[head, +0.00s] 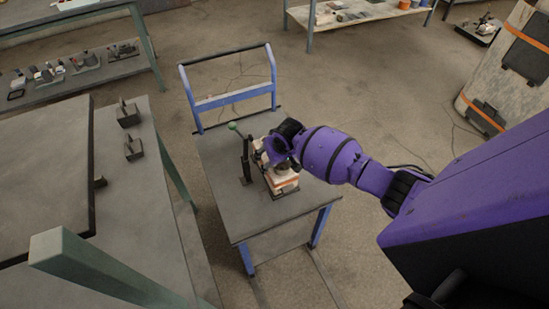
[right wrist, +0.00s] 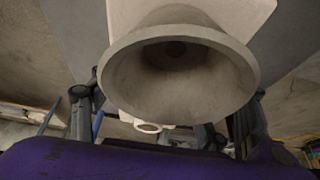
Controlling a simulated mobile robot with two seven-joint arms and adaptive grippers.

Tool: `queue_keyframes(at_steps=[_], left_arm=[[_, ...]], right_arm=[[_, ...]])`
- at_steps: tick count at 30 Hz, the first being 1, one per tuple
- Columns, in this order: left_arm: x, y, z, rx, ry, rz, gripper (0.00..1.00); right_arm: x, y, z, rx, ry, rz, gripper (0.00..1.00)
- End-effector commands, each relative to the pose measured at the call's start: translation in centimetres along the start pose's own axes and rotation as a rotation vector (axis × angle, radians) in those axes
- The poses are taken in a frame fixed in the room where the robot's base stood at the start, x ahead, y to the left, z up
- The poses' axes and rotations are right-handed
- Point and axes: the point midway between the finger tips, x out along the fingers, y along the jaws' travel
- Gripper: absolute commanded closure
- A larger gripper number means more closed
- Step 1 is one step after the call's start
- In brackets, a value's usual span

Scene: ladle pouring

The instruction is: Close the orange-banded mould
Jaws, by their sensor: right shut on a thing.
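The orange-banded mould (head: 284,184), a pale block with an orange stripe, stands on the small cart's top in the head view. My right gripper (head: 268,156) is at its upper part and hides much of it. In the right wrist view, a pale, wide-mouthed funnel piece (right wrist: 180,75) with a flat block behind it sits between the two dark fingers. The gripper is shut on this piece. Whether the piece touches the rest of the mould is hidden. A small pale ring (right wrist: 148,128) shows below the funnel. My left gripper is in neither view.
The cart (head: 235,215) has a grey top and blue handle frame. A grey bench (head: 140,200) lies further left. The cart's front is clear.

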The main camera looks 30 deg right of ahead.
Motion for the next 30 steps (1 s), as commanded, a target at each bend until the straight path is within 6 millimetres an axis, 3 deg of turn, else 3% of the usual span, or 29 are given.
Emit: queue_keyframes(at_steps=[5,6,10,23,30], left_arm=[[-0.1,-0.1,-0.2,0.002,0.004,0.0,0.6],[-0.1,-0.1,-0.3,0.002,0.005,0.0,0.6],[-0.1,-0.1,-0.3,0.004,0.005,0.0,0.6],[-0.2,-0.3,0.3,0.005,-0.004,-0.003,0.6],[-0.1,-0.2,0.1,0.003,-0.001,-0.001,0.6]], right_arm=[[-0.2,-0.1,-0.5,0.0,0.008,-0.002,0.93],[-0.2,-0.1,-0.5,0.0,0.008,-0.002,0.28],[-0.2,-0.1,-0.4,0.0,0.006,-0.001,0.1],[-0.2,0.0,0.2,0.0,-0.003,0.0,0.08],[-3.7,0.0,0.0,-0.001,0.003,-0.001,0.08]])
